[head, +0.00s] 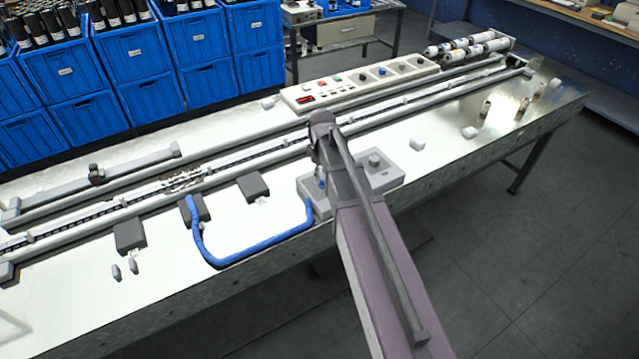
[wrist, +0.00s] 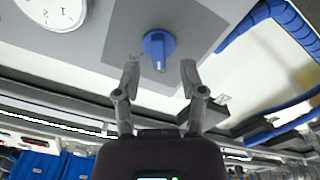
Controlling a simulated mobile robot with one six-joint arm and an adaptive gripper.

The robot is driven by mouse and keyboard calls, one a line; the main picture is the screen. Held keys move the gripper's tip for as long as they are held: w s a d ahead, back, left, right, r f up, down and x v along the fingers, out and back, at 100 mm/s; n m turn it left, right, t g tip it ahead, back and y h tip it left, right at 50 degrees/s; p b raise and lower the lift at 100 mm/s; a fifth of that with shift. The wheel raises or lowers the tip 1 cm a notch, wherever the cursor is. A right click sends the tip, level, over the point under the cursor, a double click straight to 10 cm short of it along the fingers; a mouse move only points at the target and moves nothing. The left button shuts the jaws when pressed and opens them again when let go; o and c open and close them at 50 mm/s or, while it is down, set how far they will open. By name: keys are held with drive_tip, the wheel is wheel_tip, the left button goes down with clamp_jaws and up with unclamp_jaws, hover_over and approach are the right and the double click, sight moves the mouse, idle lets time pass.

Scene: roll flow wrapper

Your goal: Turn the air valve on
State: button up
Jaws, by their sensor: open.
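The air valve is a blue knob (wrist: 158,48) with a raised grip bar, set on a grey panel (wrist: 120,35) in the wrist view. A sliver of blue also shows on the grey box (head: 392,166) in the head view, left of my arm. My gripper (wrist: 159,72) is open, with one finger on each side of the space just below the knob. In the head view my arm covers part of the box and hides the gripper's fingers.
A round white gauge (wrist: 58,10) sits beside the valve. A control panel (head: 355,84) with buttons stands behind.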

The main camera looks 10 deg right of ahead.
drive_tip(key=shift+f+b, duration=0.75)
drive_tip(key=shift+f, duration=0.25)
clamp_jaws()
drive_tip(key=shift+a, duration=0.2)
drive_tip(key=shift+d, duration=0.1)
